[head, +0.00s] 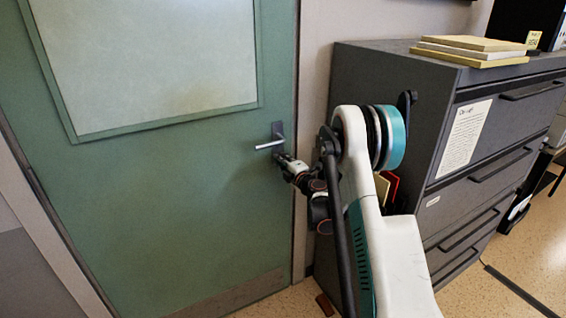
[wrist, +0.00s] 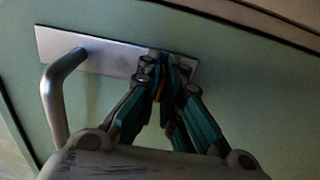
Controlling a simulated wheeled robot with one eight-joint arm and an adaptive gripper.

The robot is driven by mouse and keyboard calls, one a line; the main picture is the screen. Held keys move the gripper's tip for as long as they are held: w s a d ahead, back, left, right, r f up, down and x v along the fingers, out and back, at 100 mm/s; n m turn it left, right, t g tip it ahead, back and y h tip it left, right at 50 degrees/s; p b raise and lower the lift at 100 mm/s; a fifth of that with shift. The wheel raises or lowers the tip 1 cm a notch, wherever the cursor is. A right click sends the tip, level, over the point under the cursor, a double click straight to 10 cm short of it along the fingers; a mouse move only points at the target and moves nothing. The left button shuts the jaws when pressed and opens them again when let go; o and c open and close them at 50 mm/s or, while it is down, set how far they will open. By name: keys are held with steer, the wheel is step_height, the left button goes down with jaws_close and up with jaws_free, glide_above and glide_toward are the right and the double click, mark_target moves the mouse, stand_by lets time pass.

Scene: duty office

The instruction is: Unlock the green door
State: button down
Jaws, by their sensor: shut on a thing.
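The green door (head: 200,185) fills the left of the head view and appears closed. Its lever handle (head: 269,144) is near the right edge. In the wrist view the metal lock plate (wrist: 105,54) lies flat on the door, with the bent lever handle (wrist: 53,100) at its left end. My gripper (head: 281,159) is just below the handle at the plate. In the wrist view my gripper (wrist: 164,75) has its fingertips together at the plate's right part, shut on a small lock piece. The fingers mostly hide this piece, and I cannot tell whether it is a key or a knob.
A dark grey filing cabinet (head: 372,75) stands close to the right of the door, beside my arm. Folders (head: 470,46) lie on top of it. The door has a large pale panel (head: 150,60).

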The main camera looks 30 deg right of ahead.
steer(key=n+b, duration=0.1)
steer(key=n, duration=0.3)
steer(key=shift+f, duration=0.1)
steer(key=shift+n+b, duration=0.4)
steer(key=shift+n, duration=0.8)
steer(key=n, duration=0.2)
steer(key=shift+n, duration=0.3)
steer(key=n, duration=0.3)
steer(key=shift+n, duration=1)
steer(key=n, duration=0.4)
steer(key=shift+n, duration=0.3)
